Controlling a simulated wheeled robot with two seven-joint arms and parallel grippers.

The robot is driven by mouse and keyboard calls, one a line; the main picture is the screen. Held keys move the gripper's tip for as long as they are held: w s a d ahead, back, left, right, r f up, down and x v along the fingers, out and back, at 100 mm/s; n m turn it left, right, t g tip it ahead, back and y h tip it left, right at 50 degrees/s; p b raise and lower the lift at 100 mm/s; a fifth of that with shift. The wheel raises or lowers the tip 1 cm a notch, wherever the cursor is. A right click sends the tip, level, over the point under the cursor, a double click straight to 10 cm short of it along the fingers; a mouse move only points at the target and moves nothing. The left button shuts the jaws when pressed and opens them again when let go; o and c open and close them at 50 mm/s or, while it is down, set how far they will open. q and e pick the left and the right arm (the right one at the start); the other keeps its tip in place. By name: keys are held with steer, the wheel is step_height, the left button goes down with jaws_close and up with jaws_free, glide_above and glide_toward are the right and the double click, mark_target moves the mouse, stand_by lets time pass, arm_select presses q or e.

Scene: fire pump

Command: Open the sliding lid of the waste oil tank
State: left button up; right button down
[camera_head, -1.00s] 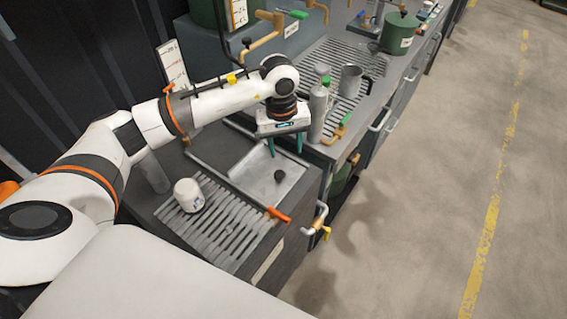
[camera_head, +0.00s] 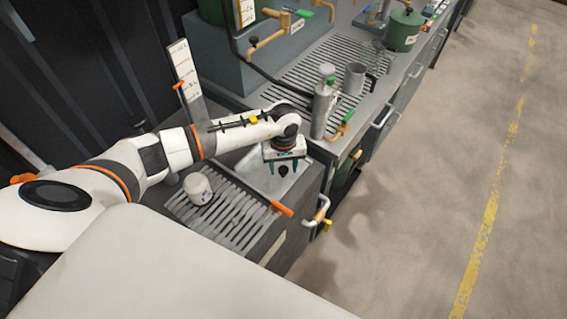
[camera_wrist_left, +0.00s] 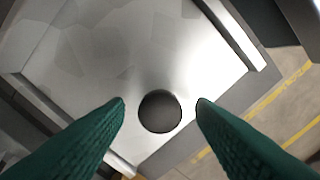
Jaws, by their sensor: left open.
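The sliding lid (camera_head: 259,180) is a flat grey metal plate with a round black knob (camera_head: 283,171), set in the top of the dark tank cabinet. In the left wrist view the lid (camera_wrist_left: 120,50) lies between side rails, and the knob (camera_wrist_left: 160,111) shows as a dark disc. My left gripper (camera_head: 282,166) points down over the knob and is open. Its two green fingers (camera_wrist_left: 160,104) stand on either side of the knob, with a gap on each side. The exact height of the fingertips is hard to tell. My right gripper is not in view.
A slatted drain grate (camera_head: 232,212) lies in front of the lid, with a white filter-like can (camera_head: 198,188) on it. An orange-handled valve (camera_head: 283,209) is at the cabinet edge. A grey bottle (camera_head: 322,108) and a metal mug (camera_head: 354,78) stand on the bench behind.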

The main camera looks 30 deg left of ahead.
arm_select(q)
jaws_close()
steer(key=a+b, duration=0.3)
steer(key=a, duration=0.2)
steer(key=w+a+b, duration=0.1)
steer(key=a+b, duration=0.2)
steer(key=a, duration=0.2)
steer(key=w+a+b, duration=0.1)
steer(key=a+b, duration=0.3)
steer(key=shift+a+f, duration=0.15)
steer(key=shift+a, duration=0.25)
steer(key=shift+w+a, duration=0.1)
steer(key=shift+a, duration=0.3)
jaws_free()
step_height(320, 180, up, 12)
steer(key=b, duration=0.3)
steer(key=shift+r, duration=0.2)
